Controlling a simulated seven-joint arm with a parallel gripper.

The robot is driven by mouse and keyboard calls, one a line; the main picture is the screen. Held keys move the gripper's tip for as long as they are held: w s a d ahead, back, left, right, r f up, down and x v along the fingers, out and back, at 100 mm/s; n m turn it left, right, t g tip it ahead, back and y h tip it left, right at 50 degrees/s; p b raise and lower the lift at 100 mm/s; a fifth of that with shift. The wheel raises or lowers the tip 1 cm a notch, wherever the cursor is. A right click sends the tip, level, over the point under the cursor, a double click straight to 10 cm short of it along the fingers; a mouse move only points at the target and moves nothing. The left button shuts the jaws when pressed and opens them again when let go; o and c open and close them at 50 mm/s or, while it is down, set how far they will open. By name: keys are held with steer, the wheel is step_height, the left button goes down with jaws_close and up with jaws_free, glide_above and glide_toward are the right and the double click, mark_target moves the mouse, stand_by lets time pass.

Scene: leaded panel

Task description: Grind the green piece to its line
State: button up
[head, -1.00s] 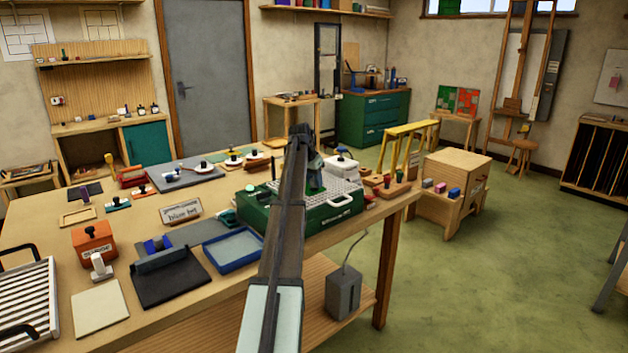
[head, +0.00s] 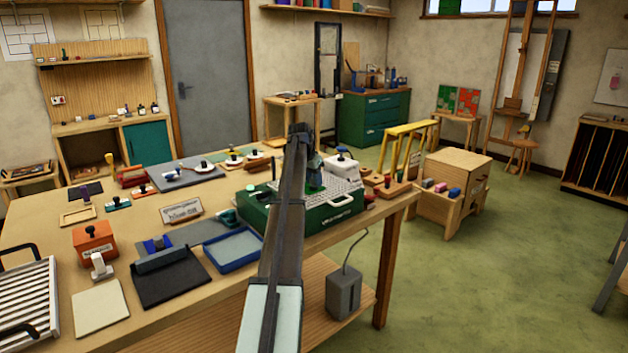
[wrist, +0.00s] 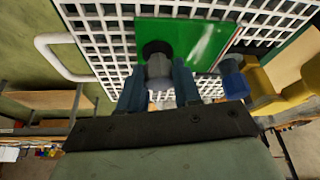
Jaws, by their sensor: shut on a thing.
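The green piece (wrist: 200,42) is a flat, glossy sheet with a dark and grey knob (wrist: 158,66) standing on it. My gripper (wrist: 160,88) is shut on this knob, one blue-grey finger on each side. The green piece lies on or just above the white grid (wrist: 110,32) of the grinder; I cannot tell if it touches. In the head view the grinder (head: 283,222) is a green box with a white handle, and my gripper (head: 314,172) is over its grid. My arm hides part of the grinder.
A blue and yellow part (wrist: 262,85) is close to the right finger in the wrist view. A blue tray (head: 235,263) and a black stand (head: 172,290) are left of the grinder.

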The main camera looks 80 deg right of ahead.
steer(key=shift+w+d, duration=0.4)
stand_by(0.5)
steer(key=shift+d, duration=0.1)
steer(key=shift+s+d, duration=0.9)
steer(key=shift+d, duration=0.05)
steer(key=shift+s+d, duration=0.1)
stand_by(0.4)
steer(key=shift+s+d, duration=0.8)
steer(key=shift+s, duration=0.2)
steer(key=shift+a, duration=0.1)
steer(key=shift+w+a, duration=0.8)
steer(key=shift+w, duration=0.3)
